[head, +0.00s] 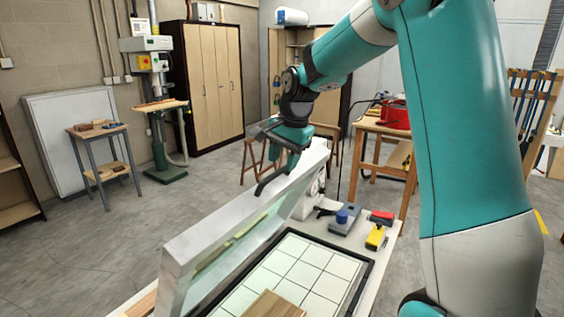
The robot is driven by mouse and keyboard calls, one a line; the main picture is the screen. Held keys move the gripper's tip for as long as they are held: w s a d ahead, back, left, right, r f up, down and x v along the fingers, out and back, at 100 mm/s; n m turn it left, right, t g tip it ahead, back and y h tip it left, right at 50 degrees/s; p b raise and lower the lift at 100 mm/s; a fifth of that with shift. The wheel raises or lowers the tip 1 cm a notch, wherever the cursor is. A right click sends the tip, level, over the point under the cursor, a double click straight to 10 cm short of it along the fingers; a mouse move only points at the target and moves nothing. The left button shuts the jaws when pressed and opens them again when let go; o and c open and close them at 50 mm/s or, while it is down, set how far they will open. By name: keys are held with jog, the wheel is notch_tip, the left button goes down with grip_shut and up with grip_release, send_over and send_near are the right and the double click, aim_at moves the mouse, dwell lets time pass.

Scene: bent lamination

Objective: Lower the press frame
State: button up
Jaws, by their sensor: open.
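The press frame (178,262) is a pale grey metal frame with a greenish, see-through sheet inside it. It stands raised and tilted along the left side of the press bed (318,275), which has white tiles and a black border. My gripper (262,158) is open at the frame's upper edge, towards its far end. One dark finger reaches down in front of the frame's outer side. I cannot tell whether the fingers touch the frame. A brown wooden piece (273,304) lies on the near part of the bed.
A wooden table with a red item (396,115) stands behind. Bare floor (90,250) lies left of the press.

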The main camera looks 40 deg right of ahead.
jog(key=shift+x, duration=1.15)
grip_shut()
